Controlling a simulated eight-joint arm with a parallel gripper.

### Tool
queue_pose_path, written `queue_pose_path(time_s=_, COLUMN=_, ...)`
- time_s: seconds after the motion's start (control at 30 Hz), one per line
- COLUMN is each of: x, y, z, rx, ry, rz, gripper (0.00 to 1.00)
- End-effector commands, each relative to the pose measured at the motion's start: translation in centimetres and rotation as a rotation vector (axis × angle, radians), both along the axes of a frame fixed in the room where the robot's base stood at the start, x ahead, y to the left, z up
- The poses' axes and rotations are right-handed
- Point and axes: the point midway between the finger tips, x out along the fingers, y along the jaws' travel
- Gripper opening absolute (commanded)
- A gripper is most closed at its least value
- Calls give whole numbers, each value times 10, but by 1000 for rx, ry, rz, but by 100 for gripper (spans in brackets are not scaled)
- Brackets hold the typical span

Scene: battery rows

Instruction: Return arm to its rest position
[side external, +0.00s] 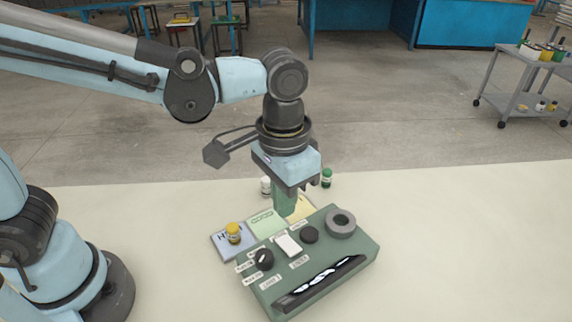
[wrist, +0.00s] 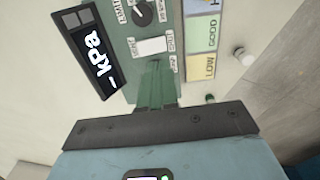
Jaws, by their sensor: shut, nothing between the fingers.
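My gripper (side external: 286,210) points down, shut and empty, with its green fingers over the row of cards just behind the green instrument box (side external: 352,274). In the wrist view my gripper (wrist: 155,68) is shut near the box's white switch (wrist: 152,46). I cannot tell whether the fingertips touch anything. My arm reaches in from the left in the side external view.
Blue, green (side external: 266,223) and yellow cards lie behind the box. A yellow-capped jar (side external: 233,233) stands on the blue card. A white jar (side external: 265,187) and green jar (side external: 327,178) stand behind. The box carries knobs, a grey ring (side external: 341,222) and a display. The table's right side is clear.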

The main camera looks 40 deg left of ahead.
Motion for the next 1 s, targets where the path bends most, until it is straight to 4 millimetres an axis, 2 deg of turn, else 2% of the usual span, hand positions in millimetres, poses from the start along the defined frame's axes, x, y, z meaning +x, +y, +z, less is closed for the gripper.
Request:
queue_pose_path(time_s=0.17, x=4, y=24, z=5, rx=-31, ry=-55, rz=34, gripper=0)
queue_pose_path(time_s=0.5, x=7, y=121, z=17, rx=-109, ry=-358, rz=167, gripper=0)
queue_pose_path(time_s=0.7, x=0, y=165, z=15, rx=-99, ry=-526, rz=227, gripper=0)
queue_pose_path(time_s=0.83, x=-3, y=180, z=14, rx=-87, ry=-589, rz=247, gripper=0)
queue_pose_path(time_s=1.0, x=-4, y=186, z=14, rx=-80, ry=-615, rz=254, gripper=0)
